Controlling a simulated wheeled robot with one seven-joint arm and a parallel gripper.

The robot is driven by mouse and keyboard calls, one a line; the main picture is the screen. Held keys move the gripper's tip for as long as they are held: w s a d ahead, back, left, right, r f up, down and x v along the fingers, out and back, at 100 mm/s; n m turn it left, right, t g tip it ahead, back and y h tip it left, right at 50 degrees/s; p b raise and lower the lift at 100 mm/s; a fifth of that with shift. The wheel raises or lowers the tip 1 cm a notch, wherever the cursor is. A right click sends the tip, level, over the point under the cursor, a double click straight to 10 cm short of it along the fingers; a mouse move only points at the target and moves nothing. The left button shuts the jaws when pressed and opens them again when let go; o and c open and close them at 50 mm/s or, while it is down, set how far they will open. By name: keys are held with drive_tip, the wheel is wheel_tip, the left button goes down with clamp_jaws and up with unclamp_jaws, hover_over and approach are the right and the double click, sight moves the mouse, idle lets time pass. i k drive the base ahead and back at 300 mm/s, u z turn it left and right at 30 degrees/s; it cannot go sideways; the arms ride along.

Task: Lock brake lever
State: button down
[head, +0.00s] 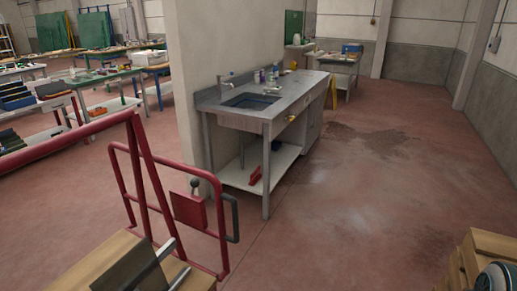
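A red tubular cart frame (115,180) stands at the lower left. A red plate (190,210) is fixed to it, and a short lever with a dark grey knob (195,184) sticks up at the plate's top. This looks like the brake lever; its lock state cannot be told from here. A dark looped handle (237,220) is on the frame's right side, just right of the plate. My gripper cannot be made out in this view, and nothing is seen touching the lever.
A steel sink bench (270,108) stands behind, against a wall pillar. Wooden boxes (485,250) fill the lower right corner. The red floor (340,220) between is open.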

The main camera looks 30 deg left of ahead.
sight(195, 183)
drive_tip(key=u, duration=0.2)
drive_tip(key=i, duration=1.35)
drive_tip(key=u, duration=1.55)
drive_tip(key=i, duration=0.85)
drive_tip(key=u, duration=0.75)
